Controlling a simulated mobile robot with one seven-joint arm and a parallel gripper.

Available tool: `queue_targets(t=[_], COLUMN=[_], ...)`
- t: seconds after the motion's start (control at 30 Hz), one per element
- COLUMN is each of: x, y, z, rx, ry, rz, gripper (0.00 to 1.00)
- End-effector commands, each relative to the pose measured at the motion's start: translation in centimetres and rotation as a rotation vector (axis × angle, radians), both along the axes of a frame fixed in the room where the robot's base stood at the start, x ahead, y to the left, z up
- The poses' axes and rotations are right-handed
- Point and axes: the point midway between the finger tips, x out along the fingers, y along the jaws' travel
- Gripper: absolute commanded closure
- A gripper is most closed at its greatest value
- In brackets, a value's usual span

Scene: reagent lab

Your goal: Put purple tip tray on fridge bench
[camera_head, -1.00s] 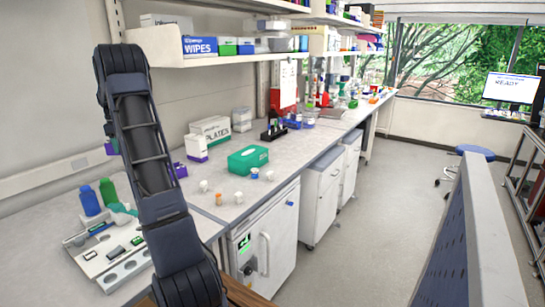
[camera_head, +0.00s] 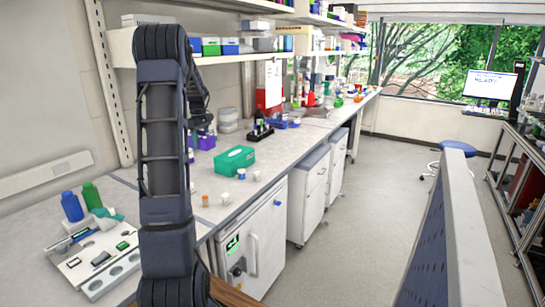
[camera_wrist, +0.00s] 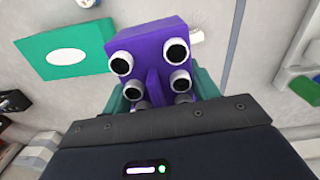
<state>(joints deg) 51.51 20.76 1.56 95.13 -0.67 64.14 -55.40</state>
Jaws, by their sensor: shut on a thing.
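The purple tip tray (camera_wrist: 150,48) fills the upper middle of the wrist view, with several pale-rimmed, dark-centred round pieces on it. My gripper (camera_wrist: 160,92) is shut on it; its teal fingers show at the tray's sides. The fridge bench (camera_head: 224,216) is the pale worktop above a white fridge (camera_head: 262,240) with a handle.
A green box (camera_head: 235,159) stands on the worktop, also seen in the wrist view (camera_wrist: 38,44). Several small jars (camera_head: 241,173) line the front edge. A white tool tray (camera_head: 80,262) and blue and green bottles (camera_head: 72,206) are at left.

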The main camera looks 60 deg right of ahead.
Motion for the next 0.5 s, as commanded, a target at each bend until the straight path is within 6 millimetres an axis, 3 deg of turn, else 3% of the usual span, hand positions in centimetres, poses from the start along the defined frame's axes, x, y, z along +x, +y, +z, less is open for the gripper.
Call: queue_targets(t=[0.03,0.2,0.37,0.5], x=[-1.6,-5.0,-6.3,-6.5], y=[-0.9,-2.4,-3.0,-3.0], z=[0.1,-0.1,-0.5,-2.5], rx=[0.0,0.001,0.001,0.004], ry=[-0.001,0.0,-0.001,0.001], rz=[-0.025,-0.079,-0.098,-0.101], gripper=[0.7,0.7,0.7,0.7])
